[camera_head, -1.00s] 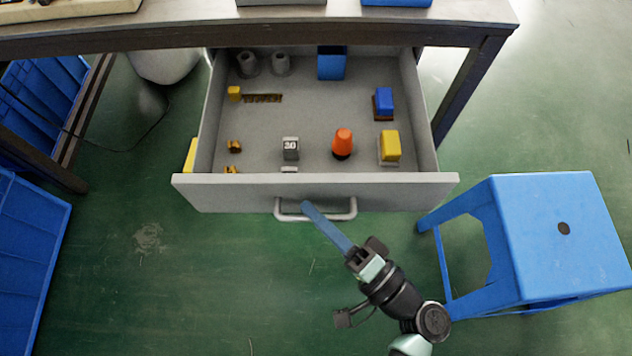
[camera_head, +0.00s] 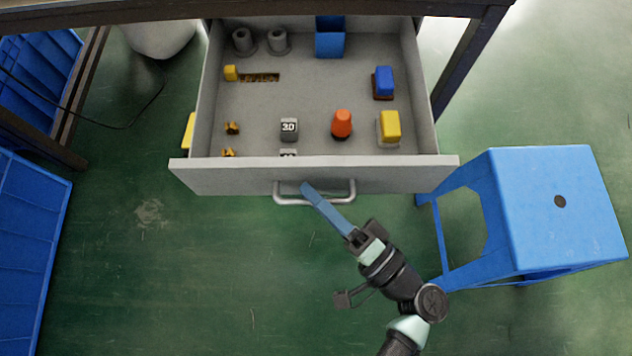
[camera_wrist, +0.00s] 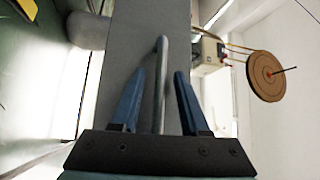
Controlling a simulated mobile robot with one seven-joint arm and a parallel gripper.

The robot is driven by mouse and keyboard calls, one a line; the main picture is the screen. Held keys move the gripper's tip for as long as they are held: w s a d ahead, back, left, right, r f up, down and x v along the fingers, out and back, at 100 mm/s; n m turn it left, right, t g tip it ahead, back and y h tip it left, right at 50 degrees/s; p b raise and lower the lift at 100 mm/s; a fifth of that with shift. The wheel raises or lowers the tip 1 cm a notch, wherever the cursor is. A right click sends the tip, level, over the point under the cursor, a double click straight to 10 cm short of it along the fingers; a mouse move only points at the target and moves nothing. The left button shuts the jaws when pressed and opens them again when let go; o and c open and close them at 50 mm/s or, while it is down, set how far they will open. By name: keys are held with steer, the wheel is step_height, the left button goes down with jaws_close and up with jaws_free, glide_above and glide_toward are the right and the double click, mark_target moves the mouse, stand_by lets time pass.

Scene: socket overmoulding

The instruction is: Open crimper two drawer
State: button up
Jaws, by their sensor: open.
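The grey drawer (camera_head: 230,178) is pulled out from under the workbench, and its inside shows in the head view. Its bar handle (camera_head: 343,197) is on the front panel. In the wrist view the handle (camera_wrist: 161,85) runs between the two blue fingers of my gripper (camera_wrist: 156,90), which stand apart with gaps on both sides. The drawer front (camera_wrist: 150,30) shows behind the handle.
In the drawer are an orange cone-shaped piece (camera_head: 342,123), a yellow block (camera_head: 390,125), a blue block (camera_head: 384,80) and other small parts. A blue stool (camera_head: 545,200) stands close to the right. Blue crates (camera_head: 30,250) are at the left. Green floor is clear in front.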

stand_by(0.3)
steer(key=v, duration=1.3)
steer(key=shift+p, duration=0.35)
